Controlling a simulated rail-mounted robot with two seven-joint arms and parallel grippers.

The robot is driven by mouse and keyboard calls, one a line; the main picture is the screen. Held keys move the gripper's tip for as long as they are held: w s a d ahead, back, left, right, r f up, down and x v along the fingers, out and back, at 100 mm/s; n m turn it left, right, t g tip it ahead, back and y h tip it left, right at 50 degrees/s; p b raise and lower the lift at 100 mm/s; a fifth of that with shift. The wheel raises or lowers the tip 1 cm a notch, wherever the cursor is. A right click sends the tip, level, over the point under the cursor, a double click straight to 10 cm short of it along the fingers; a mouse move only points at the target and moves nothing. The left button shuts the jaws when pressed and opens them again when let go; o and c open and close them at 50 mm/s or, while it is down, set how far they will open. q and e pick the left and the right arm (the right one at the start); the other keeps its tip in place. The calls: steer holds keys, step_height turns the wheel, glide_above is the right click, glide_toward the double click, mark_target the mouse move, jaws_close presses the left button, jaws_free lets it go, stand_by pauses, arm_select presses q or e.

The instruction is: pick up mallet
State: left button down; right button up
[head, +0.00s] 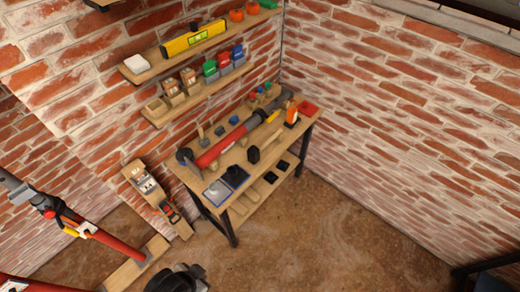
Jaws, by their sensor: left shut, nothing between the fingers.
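What looks like the mallet, with a black block head (253,154) and a pale wooden handle (271,139), lies on the wooden workbench (239,203). It is near the bench's middle, beside a long red and grey tube (220,147). My left gripper (178,279) appears as a dark shape at the bottom edge, partly cut off. It is shut and empty, well apart from the bench and the mallet. My right gripper is not in view.
Shelves on the brick wall hold a yellow level (194,39) and several small bins. An orange bottle (291,115) stands at the bench's far end. A red prop (108,239) slants at left onto a wooden board (138,267).

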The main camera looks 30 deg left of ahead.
arm_select(q)
steer(key=c, duration=1.8)
jaws_free()
steer(key=o, duration=1)
steer(key=shift+c, duration=0.2)
